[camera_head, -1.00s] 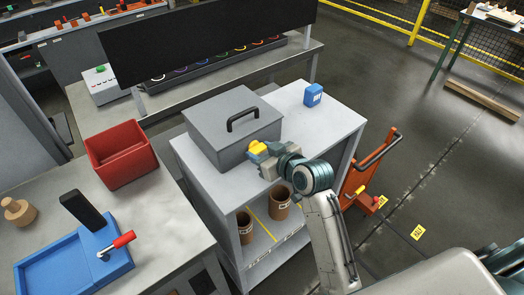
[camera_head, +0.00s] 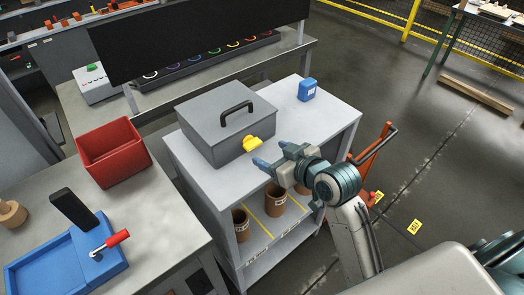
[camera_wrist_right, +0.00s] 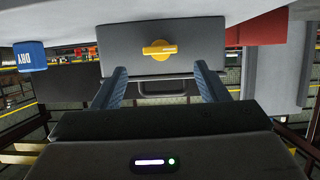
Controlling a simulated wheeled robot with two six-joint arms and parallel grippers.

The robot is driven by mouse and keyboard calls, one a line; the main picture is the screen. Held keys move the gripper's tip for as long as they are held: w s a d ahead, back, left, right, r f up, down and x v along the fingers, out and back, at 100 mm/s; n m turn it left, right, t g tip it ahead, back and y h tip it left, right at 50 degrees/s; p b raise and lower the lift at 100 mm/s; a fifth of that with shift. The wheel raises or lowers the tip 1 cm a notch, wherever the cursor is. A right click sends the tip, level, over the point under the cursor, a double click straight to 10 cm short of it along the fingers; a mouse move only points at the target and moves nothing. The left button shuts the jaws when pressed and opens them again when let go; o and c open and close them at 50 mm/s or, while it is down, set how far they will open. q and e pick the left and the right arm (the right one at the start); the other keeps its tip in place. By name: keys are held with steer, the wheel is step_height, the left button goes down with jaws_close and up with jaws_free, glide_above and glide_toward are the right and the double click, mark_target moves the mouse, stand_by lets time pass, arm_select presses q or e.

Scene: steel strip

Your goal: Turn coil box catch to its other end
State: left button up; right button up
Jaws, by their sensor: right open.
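The coil box (camera_head: 222,118) is a grey lidded box with a black handle (camera_head: 237,112), standing on a grey shelf unit. Its yellow catch (camera_head: 252,143) is on the front face. In the right wrist view the catch (camera_wrist_right: 159,50) is a round hub with a bar lying level across the picture; the picture is upside down, with the handle (camera_wrist_right: 163,87) below. My right gripper (camera_head: 266,163) is open and empty, in front of the box and apart from the catch. In the right wrist view its fingers (camera_wrist_right: 159,72) stand on either side, with the catch between and beyond them. My left gripper is not in view.
Brown pots (camera_head: 275,197) sit on the lower shelf. A red bin (camera_head: 113,152) and blue fixture (camera_head: 65,262) are on the left bench. An orange trolley (camera_head: 372,157) stands at the right.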

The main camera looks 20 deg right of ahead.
steer(key=shift+v, duration=1.65)
steer(key=s+d+f+m+g+h, duration=0.25)
steer(key=s+f+g, duration=0.25)
steer(key=s+f, duration=0.5)
steer(key=s+d+f+m+g+h, duration=0.1)
steer(key=s+d+f+g+h, duration=0.25)
steer(key=s+f, duration=0.7)
steer(key=d+f+g, duration=0.2)
steer(key=d+f, duration=0.1)
steer(key=f, duration=2.6)
steer(key=s+d+f, duration=0.1)
steer(key=s+f, duration=1.7)
steer(key=f, duration=0.1)
steer(key=shift+s+d+f+g+y, duration=0.3)
steer(key=shift+s+f+g, duration=0.05)
steer(key=shift+f+g, duration=0.1)
